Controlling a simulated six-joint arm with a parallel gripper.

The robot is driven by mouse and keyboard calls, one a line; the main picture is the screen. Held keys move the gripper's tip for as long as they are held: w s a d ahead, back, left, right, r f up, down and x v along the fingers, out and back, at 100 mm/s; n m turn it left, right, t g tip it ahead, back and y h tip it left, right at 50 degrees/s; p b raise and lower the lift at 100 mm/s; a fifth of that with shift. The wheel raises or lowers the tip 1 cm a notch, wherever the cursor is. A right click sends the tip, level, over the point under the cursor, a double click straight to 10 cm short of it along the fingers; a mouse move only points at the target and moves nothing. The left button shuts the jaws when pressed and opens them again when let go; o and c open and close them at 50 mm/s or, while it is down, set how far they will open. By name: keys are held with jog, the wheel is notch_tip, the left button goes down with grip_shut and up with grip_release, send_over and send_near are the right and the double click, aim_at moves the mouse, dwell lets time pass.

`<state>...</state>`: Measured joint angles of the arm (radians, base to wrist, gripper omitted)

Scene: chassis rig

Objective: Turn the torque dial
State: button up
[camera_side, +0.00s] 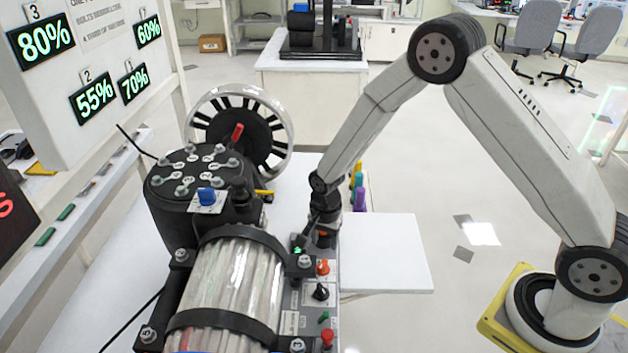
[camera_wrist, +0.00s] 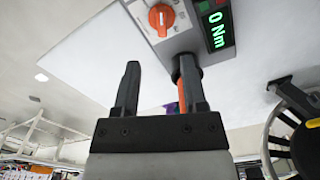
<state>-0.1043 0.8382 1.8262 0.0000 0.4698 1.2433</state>
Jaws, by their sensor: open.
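The torque dial (camera_wrist: 161,19) is an orange knob on a white plate at the top of the wrist view, beside a green readout (camera_wrist: 216,29) showing 0 Nm. In the side view my gripper (camera_side: 321,232) hangs low over the panel's far end, where a lit green display (camera_side: 298,249) shows. An orange knob (camera_side: 323,267) stands just nearer. An orange piece partly shows behind the right finger in the wrist view; contact is unclear.
Black (camera_side: 320,291), green (camera_side: 323,317) and red (camera_side: 327,337) knobs line the nearer panel. The chassis, with a black bolted cover (camera_side: 165,215) and clear tube bundle (camera_side: 225,285), stands left. A spoked wheel (camera_side: 283,145) is behind. A white shelf (camera_side: 385,255) at right is clear.

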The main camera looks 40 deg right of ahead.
aim_at(322, 264)
jog(key=shift+w+a+f+m, duration=0.1)
jog(key=shift+w+f+m, duration=0.05)
jog(key=shift+f+m, duration=0.2)
jog(key=shift+f, duration=0.15)
jog(key=shift+f, duration=3.8)
grip_shut()
